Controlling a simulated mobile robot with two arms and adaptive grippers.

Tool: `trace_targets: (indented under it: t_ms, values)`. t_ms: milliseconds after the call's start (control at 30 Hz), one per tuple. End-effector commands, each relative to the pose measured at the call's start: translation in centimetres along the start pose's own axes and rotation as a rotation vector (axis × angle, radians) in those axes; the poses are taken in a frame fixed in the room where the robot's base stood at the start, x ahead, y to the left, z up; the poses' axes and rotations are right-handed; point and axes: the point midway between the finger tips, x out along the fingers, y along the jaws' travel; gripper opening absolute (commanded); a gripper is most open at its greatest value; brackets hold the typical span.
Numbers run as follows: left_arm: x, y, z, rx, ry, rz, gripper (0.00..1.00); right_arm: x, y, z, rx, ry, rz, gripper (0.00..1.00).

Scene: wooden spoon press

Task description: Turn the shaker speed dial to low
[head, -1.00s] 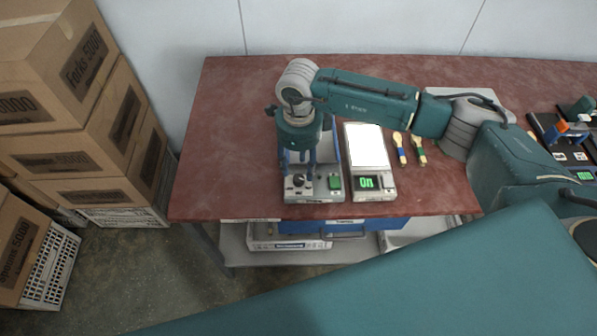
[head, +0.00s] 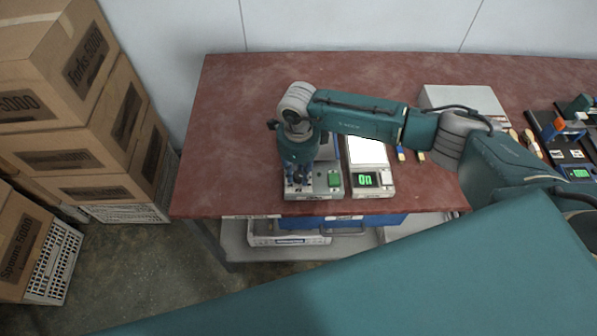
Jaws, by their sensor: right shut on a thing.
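The shaker (head: 330,192) is a grey box near the front edge of the red table, with a green button (head: 334,179) on the right of its panel. Its dark speed dial is at the left of the panel, now mostly covered by my right gripper (head: 299,179). The right gripper points down at the dial and is shut on it. The dial's pointer and markings are too small and covered to read. My left gripper is out of view.
A scale (head: 366,153) with a lit green display stands right beside the shaker. Several spoons (head: 401,153) lie to its right, partly under my arm. A grey box (head: 463,99) is farther back. The table's left part is clear. Stacked cartons (head: 75,110) stand left.

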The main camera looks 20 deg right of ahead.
Motion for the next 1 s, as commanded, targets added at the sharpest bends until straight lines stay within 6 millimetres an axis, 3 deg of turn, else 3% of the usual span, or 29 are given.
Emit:
trace_targets:
  t_ms: [467,1000]
  values:
    - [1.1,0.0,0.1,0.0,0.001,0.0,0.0,0.2,-0.1,0.0,0.139,-0.002,-0.001,0.0]
    - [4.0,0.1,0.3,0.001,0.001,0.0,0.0,0.2,-0.1,0.0,0.632,-0.002,-0.002,0.0]
